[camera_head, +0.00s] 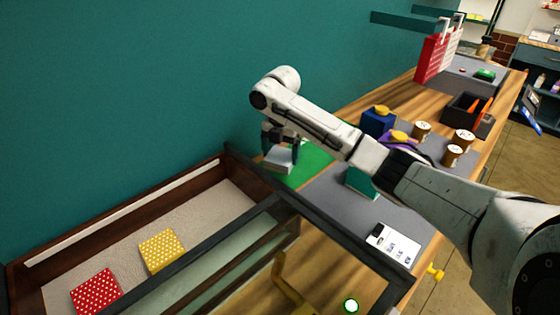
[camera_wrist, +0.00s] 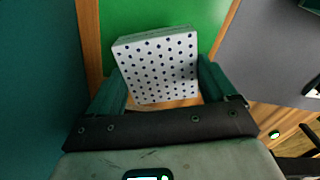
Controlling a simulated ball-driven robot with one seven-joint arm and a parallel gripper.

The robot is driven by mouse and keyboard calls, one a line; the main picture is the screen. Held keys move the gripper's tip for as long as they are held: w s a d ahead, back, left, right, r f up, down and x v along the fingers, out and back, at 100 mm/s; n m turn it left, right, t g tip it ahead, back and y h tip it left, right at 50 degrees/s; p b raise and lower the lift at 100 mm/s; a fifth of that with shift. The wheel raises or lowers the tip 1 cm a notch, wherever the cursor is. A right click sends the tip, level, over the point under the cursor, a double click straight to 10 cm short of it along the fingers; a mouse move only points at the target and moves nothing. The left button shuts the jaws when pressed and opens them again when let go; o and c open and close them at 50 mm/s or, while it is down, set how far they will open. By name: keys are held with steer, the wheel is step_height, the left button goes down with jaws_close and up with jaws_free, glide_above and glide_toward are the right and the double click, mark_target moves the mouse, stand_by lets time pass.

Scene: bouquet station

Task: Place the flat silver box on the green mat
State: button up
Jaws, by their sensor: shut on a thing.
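The flat silver box (camera_head: 279,160) is between the fingers of my gripper (camera_head: 281,150), which is shut on it. In the wrist view the box (camera_wrist: 158,68) shows a pale face with dark blue dots, slightly tilted between the two green fingers (camera_wrist: 157,92). The green mat (camera_head: 312,163) lies on the counter beside the teal wall; it also shows in the wrist view (camera_wrist: 210,20). The box is at the mat's near left part, overlapping it in both views. Whether the box touches the mat cannot be told. My arm hides part of the mat's right side.
A dark-framed case (camera_head: 125,195) in front holds a red dotted box (camera_head: 96,291) and a yellow dotted box (camera_head: 161,251).

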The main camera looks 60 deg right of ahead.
mark_target(280, 154)
steer(key=shift+w+d+f, duration=0.2)
steer(key=shift+w+f, duration=0.1)
steer(key=shift+f, duration=0.2)
steer(key=shift+f+p, duration=0.55)
steer(key=shift+f, duration=0.85)
steer(key=shift+f, duration=0.15)
steer(key=o, duration=1)
steer(key=shift+c, duration=0.2)
step_height(280, 154, up, 12)
steer(key=shift+r+b, duration=0.15)
steer(key=shift+b, duration=0.65)
